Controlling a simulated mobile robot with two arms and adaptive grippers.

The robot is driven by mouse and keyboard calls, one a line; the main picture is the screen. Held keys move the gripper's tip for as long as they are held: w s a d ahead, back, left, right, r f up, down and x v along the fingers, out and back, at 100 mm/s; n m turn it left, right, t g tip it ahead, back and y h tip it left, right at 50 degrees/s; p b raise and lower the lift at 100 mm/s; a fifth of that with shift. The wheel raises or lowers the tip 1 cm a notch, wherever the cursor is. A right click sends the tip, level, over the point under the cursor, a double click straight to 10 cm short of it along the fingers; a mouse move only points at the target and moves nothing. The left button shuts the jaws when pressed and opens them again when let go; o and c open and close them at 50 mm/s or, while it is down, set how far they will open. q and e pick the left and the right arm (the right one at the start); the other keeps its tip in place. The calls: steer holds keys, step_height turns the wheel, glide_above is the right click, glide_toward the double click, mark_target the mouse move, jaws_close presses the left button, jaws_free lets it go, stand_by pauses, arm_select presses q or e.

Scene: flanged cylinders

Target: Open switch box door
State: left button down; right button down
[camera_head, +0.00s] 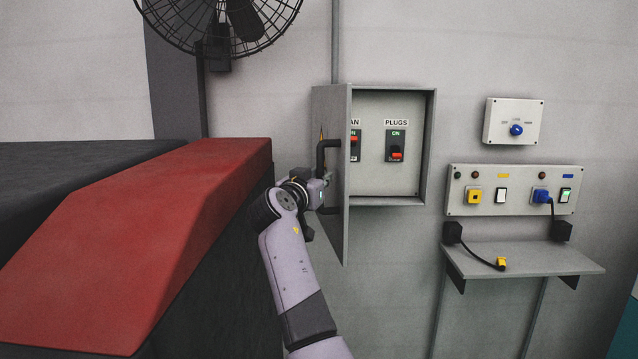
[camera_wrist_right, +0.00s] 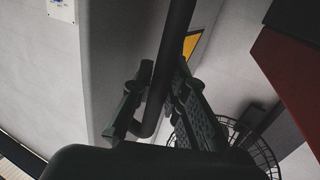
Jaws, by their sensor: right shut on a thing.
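The grey switch box (camera_head: 433,140) is on the wall, and its door (camera_head: 345,225) stands open, swung out from the left side. Inside, a red and black switch (camera_head: 396,146) sits under the label PLUGS; a second switch (camera_head: 355,145) is partly hidden by the door. The dark door handle (camera_head: 321,158) is on the door's outer face. My right gripper (camera_head: 326,190) is shut on this handle. In the right wrist view the dark handle bar (camera_wrist_right: 176,45) passes between the fingers of the gripper (camera_wrist_right: 157,105). My left gripper is not in view.
A red-topped dark block (camera_head: 170,220) stands left of my right arm. A black fan (camera_head: 225,20) hangs above it. Right of the box are a socket panel (camera_head: 515,208), a small panel with a blue knob (camera_head: 516,130) and a shelf (camera_head: 530,262).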

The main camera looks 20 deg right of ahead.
steer(key=shift+d+r, duration=0.15)
steer(key=shift+r, duration=0.2)
